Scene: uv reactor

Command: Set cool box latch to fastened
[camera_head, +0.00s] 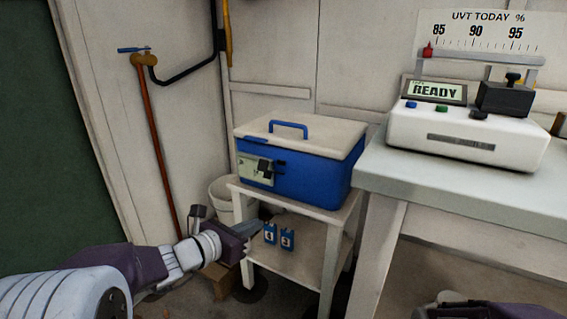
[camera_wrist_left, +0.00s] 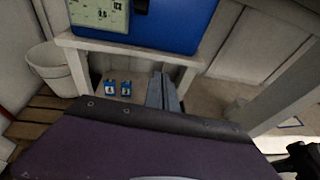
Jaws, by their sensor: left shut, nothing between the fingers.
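The cool box (camera_head: 310,180) is blue with a pale lid and a blue handle, and stands on a small white stand. The lid looks down. A small dark latch (camera_head: 265,165) is on its front beside a pale label; I cannot tell how it is set. The wrist view shows the box's lower front (camera_wrist_left: 170,25) and a dark piece at the top edge. My left gripper (camera_head: 257,226) is shut and empty, below and in front of the box, near the stand's left side. Its fingers show in the wrist view (camera_wrist_left: 164,92). My right gripper's fingers are out of view.
Two blue numbered items (camera_head: 279,237) are on the stand's lower shelf (camera_head: 308,258). A white bucket (camera_head: 222,192) stands behind the stand at left. A grey table (camera_head: 470,190) with a white READY device (camera_head: 465,135) is close at right.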

